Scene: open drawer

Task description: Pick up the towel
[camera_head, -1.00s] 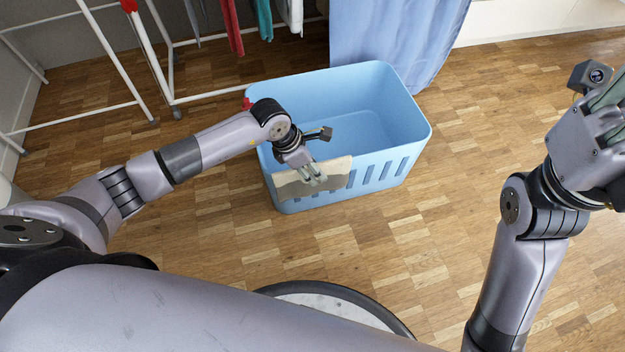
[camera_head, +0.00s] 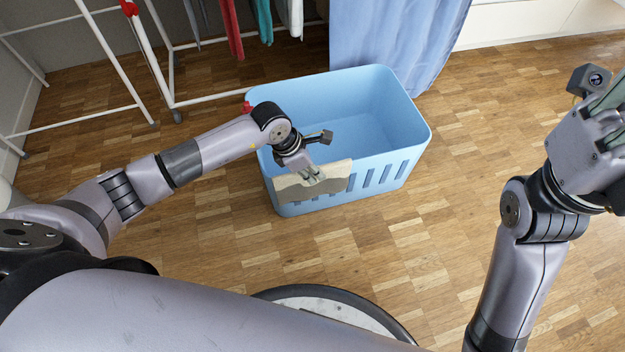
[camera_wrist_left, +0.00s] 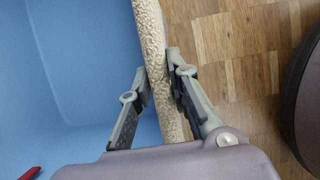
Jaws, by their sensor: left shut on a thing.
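A beige towel (camera_head: 311,186) hangs folded over the near rim of the blue basket (camera_head: 416,140). In the left wrist view the towel (camera_wrist_left: 155,50) runs along the basket's edge, between my fingers. My left gripper (camera_head: 314,178) is shut on the towel at the rim, one finger on the basket's inner side and one on its outer side. It also shows in the left wrist view (camera_wrist_left: 160,95). My right gripper (camera_head: 611,110) is at the right edge of the head view, away from the basket. Its fingertips are cut off by the frame.
A white drying rack (camera_head: 140,45) with hanging clothes (camera_head: 231,28) stands at the back left. A blue cloth (camera_head: 392,35) hangs behind the basket. A red object (camera_wrist_left: 30,173) shows in the left wrist view. The wooden floor (camera_head: 470,130) right of the basket is clear.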

